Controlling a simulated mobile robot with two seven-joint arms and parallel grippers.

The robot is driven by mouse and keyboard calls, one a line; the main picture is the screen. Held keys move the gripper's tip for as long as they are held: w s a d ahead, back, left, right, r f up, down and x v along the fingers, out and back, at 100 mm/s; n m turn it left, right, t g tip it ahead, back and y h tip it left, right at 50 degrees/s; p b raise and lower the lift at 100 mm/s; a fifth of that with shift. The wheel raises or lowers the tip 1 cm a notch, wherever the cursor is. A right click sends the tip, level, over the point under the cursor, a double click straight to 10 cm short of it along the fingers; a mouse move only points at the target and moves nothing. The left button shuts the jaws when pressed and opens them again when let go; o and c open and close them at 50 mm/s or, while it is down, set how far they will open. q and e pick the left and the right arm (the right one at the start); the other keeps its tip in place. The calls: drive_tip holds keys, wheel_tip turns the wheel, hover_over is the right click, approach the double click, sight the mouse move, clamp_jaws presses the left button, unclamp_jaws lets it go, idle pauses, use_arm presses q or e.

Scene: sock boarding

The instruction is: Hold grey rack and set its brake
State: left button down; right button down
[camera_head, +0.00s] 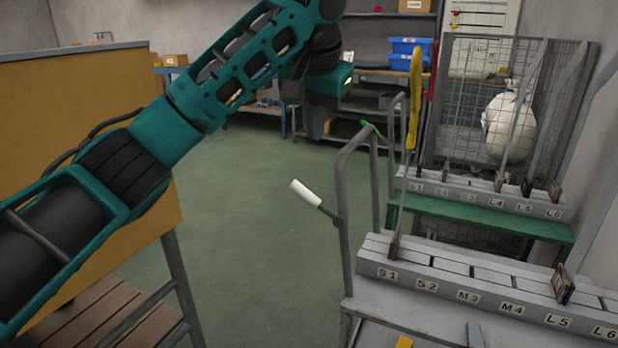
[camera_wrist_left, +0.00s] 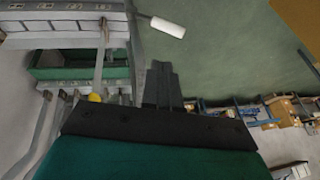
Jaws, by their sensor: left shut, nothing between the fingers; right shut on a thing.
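The grey rack (camera_head: 432,277) stands at the lower right, with labels S1 to L6 along its front rail. Its tubular handle (camera_head: 345,165) rises at its left end. A lever with a white grip (camera_head: 305,193) sticks out to the left from the handle's upright, tilted up. The white grip also shows in the left wrist view (camera_wrist_left: 166,27), beyond my fingers and apart from them. My left gripper (camera_wrist_left: 161,70) is shut and empty. In the head view, my left arm crosses the upper left and its hand hangs above the floor. My right gripper is out of view.
A second rack with a green beam (camera_head: 480,217) stands behind the grey one, before a wire mesh cage (camera_head: 470,110). An orange-yellow panel (camera_head: 70,130) stands at the left. Shelves with blue bins (camera_head: 405,50) line the back. The green floor between is clear.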

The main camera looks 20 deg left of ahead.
use_arm(q)
drive_tip(key=shift+f, duration=0.15)
approach(308, 190)
drive_tip(key=x, duration=0.5)
drive_tip(key=shift+w+f, duration=0.25)
drive_tip(key=shift+f, duration=0.3)
drive_tip(key=shift+a, duration=0.1)
